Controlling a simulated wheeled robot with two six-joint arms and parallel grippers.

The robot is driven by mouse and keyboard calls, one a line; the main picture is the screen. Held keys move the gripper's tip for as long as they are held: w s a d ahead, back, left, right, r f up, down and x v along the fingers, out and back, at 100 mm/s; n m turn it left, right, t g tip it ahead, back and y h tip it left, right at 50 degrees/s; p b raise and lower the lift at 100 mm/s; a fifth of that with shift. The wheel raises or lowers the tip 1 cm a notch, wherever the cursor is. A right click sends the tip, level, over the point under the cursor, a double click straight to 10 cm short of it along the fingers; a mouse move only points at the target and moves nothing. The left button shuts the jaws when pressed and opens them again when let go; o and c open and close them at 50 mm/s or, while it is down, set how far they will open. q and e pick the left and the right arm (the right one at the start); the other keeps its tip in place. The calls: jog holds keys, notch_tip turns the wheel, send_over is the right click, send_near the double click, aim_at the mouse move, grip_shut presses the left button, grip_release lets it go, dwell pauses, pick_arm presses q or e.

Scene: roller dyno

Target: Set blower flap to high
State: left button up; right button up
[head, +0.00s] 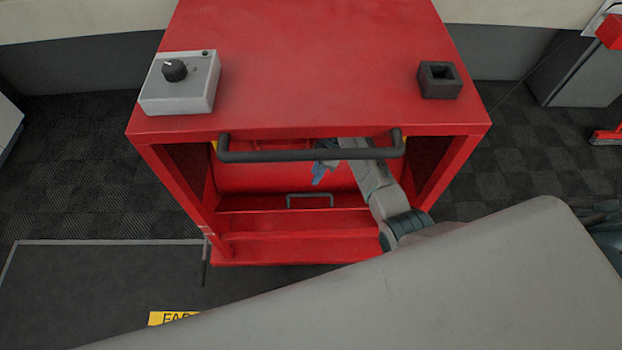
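A red cabinet (325,75) stands in front of me, with an open front below its top. I cannot make out for sure which part is the blower flap. A red curved panel (270,178) shows inside, with a small grey handle (310,196) low down. A dark lever (203,265) hangs at the cabinet's lower left. My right gripper (321,173) is inside the opening, just under the top's front edge, partly hidden behind the dark bar handle (310,154). Its finger opening is too small and covered to read. My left gripper does not show.
A grey box with a black knob (174,70) sits on the cabinet top at left, and a dark square holder (439,80) at right. A yellow label (172,318) lies on the floor mat. My own grey body part blocks the lower right.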

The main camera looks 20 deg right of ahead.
jog(key=v, duration=0.4)
dwell(0.4)
